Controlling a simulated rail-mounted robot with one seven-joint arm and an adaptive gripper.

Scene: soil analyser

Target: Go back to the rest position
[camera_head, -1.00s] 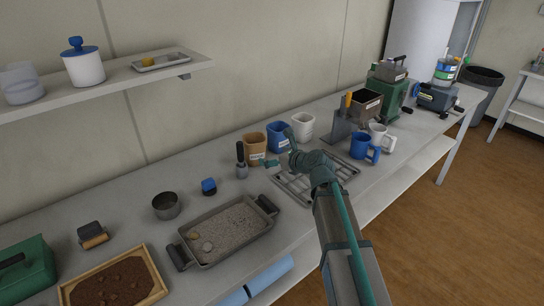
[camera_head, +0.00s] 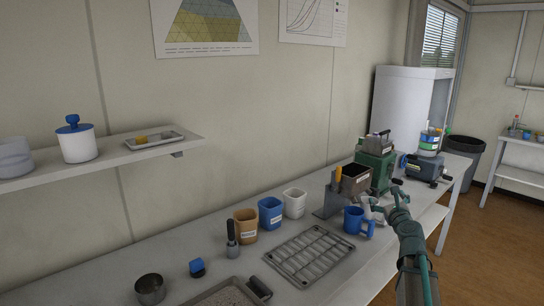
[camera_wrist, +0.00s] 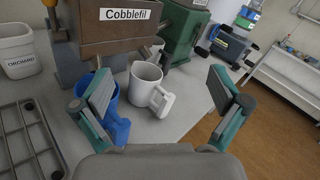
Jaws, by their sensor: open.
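My gripper (camera_wrist: 165,108) is open and empty in the wrist view, its two fingers spread wide. Ahead of it, between the fingers in the picture, a white mug (camera_wrist: 146,88) stands upright on the bench. A blue mug (camera_wrist: 115,112) is partly hidden behind the left finger. In the head view my gripper (camera_head: 388,196) is at the right, over the front part of the bench by the blue mug (camera_head: 357,221). The white mug is mostly hidden behind my gripper there.
A wire rack (camera_head: 309,254) lies on the bench (camera_head: 215,268) left of the mugs. Brown, blue and white cups (camera_head: 294,203) stand behind it. A brown hopper box (camera_head: 354,181) and a green machine (camera_head: 377,170) stand behind the mugs. A shelf (camera_head: 100,163) is on the wall.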

